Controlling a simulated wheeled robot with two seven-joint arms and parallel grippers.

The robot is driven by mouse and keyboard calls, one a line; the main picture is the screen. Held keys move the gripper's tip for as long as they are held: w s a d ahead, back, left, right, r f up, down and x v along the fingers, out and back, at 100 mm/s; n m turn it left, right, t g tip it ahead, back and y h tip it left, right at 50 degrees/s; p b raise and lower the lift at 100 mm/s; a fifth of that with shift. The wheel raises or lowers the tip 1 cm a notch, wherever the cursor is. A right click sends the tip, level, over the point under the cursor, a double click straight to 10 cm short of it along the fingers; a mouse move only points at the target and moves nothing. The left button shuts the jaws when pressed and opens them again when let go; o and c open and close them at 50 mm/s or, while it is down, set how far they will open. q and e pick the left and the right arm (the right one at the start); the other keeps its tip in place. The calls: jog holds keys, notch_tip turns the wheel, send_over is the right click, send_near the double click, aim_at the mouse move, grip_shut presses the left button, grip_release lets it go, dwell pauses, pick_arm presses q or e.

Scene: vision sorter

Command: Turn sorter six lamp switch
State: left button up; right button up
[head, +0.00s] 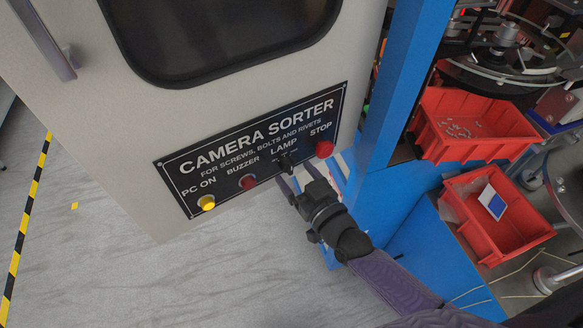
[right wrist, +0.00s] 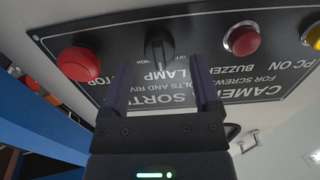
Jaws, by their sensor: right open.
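The black lamp switch (head: 285,162) sits on the black Camera Sorter panel (head: 243,177), below the word LAMP, between the red buzzer button and the red stop button. My right gripper (head: 292,177) is open just in front of the panel at the switch. In the right wrist view the lamp switch (right wrist: 159,48) shows between and just beyond the tips of the two dark fingers (right wrist: 160,68). The fingers are on either side of it with room between. I cannot tell whether either fingertip touches the panel. My left gripper is not in view.
The red stop button (head: 324,149) is close to the right of the switch. The red buzzer button (head: 248,182) and lit yellow PC ON button (head: 206,203) are to the left. A blue frame post (head: 397,90) and red bins (head: 473,124) stand at right.

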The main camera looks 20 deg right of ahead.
jog(key=shift+x, duration=0.8)
jog(key=shift+w, duration=0.1)
grip_shut()
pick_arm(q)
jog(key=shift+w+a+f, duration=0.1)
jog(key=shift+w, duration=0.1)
